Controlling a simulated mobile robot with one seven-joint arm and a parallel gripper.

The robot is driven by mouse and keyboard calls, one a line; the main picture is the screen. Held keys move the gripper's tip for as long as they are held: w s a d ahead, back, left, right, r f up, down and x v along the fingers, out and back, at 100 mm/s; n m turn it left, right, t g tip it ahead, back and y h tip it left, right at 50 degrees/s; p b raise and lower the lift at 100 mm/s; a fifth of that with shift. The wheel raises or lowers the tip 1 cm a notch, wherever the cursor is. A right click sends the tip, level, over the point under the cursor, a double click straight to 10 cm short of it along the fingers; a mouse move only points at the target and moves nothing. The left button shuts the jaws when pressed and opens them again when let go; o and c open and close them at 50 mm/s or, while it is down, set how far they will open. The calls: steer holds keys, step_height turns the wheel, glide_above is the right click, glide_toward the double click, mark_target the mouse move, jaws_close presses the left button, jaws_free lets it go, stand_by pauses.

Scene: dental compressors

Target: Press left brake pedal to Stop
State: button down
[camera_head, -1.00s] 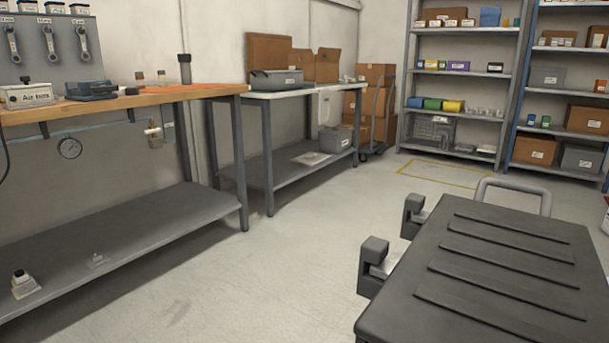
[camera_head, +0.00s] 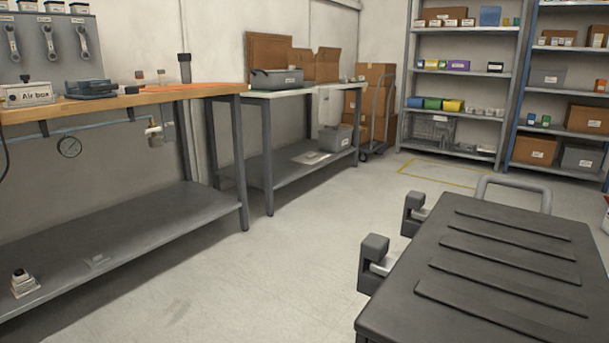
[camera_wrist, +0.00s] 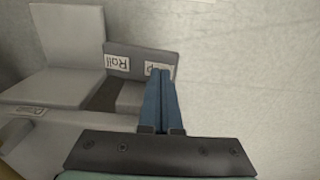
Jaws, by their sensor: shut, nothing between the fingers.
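In the wrist view, a dark grey plate (camera_wrist: 132,58) carries a white label reading "Roll" and a second label (camera_wrist: 157,69), partly hidden, with a "p" showing. Light grey pads lie beside and below the plate; one broad pad (camera_wrist: 50,88) is at the left. A smaller light pad (camera_wrist: 130,98) lies under the "p" side, partly behind my fingers. My gripper (camera_wrist: 158,82) is shut and empty, its blue fingertips overlapping the "p" label's edge in the picture. I cannot tell whether they touch anything. The head view does not show the gripper.
In the head view, a dark ribbed-top unit (camera_head: 500,262) with a grey handle (camera_head: 515,183) stands at the lower right. A wooden-topped workbench (camera_head: 150,98) and shelves (camera_head: 460,70) line the walls. The middle floor is clear.

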steer(key=shift+f+b, duration=0.5)
steer(key=shift+f, duration=0.45)
stand_by(0.3)
steer(key=shift+r, duration=0.1)
step_height(320, 180, up, 7)
steer(key=p, duration=0.8)
